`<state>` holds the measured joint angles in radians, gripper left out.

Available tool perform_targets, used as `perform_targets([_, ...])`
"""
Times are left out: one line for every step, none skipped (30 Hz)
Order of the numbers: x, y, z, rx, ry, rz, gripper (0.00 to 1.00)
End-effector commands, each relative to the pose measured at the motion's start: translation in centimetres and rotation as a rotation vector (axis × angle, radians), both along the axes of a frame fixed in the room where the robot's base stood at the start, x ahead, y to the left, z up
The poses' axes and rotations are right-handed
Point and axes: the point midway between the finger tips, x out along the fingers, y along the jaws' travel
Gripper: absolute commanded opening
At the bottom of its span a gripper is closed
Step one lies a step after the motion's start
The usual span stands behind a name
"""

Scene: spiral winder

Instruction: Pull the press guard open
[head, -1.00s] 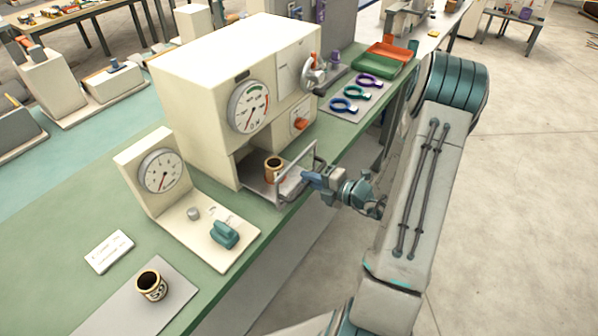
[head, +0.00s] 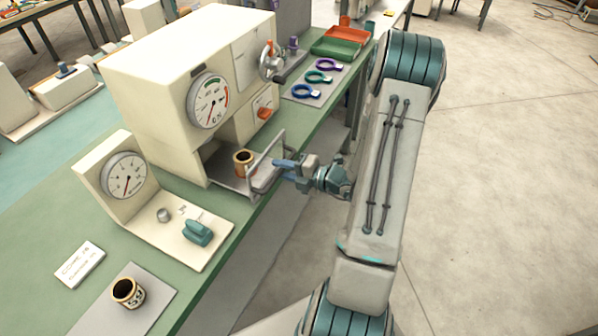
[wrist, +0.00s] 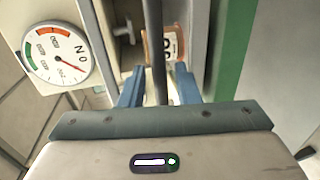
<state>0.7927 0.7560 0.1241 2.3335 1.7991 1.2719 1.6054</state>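The press guard (head: 267,155) is a thin grey frame at the front opening of the cream press (head: 165,95), beside a brown-banded cup (head: 243,161) on the press bed. My gripper (head: 280,163) is at the guard's outer side, level with its frame. In the wrist view, the two blue fingers of my gripper (wrist: 158,88) stand apart. A dark upright bar of the guard (wrist: 158,50) runs between them, with a visible gap on each side. The cup (wrist: 170,45) shows behind the bar. Exact contact with the guard cannot be told.
A gauge stand (head: 125,175) with a teal clamp (head: 198,232) is left of the press. Another cup (head: 127,292) stands on a grey mat near a white card (head: 80,264). Coloured rings (head: 318,77) and trays (head: 343,45) lie behind. The floor at right is clear.

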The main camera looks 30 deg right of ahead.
Motion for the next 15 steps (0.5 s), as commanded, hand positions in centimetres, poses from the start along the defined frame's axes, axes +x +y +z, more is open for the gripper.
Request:
perform_targets([-0.5, -0.4, 0.0, -0.001, 0.0, -0.003, 0.29])
perform_targets([-0.8, -0.7, 0.1, -0.001, 0.0, -0.004, 0.29])
perform_targets([-1.4, -1.2, 0.2, -0.003, 0.0, -0.005, 0.29])
perform_targets([-1.9, -1.5, 0.3, -0.003, 0.0, -0.006, 0.29])
perform_targets([-2.4, -1.9, 0.5, -0.003, -0.001, -0.004, 0.29])
perform_targets([-3.1, -2.5, 0.7, -0.003, -0.001, -0.006, 0.29])
perform_targets([-3.7, -2.9, 0.8, -0.004, 0.0, -0.006, 0.29])
perform_targets([-4.3, -3.3, 0.9, -0.002, 0.001, -0.006, 0.29])
perform_targets([-5.1, -3.8, 1.2, -0.002, 0.0, -0.006, 0.29])
perform_targets([-5.6, -4.3, 1.3, -0.003, -0.001, -0.005, 0.29])
perform_targets([-6.2, -4.6, 1.4, -0.004, 0.0, -0.005, 0.29])
perform_targets([-6.8, -5.1, 1.6, -0.003, -0.001, -0.004, 0.29])
perform_targets([-7.3, -5.5, 1.8, -0.002, 0.0, -0.006, 0.29])
perform_targets([-7.8, -5.8, 1.9, -0.003, -0.001, -0.004, 0.29])
perform_targets([-8.3, -6.2, 2.0, -0.003, -0.001, -0.004, 0.29])
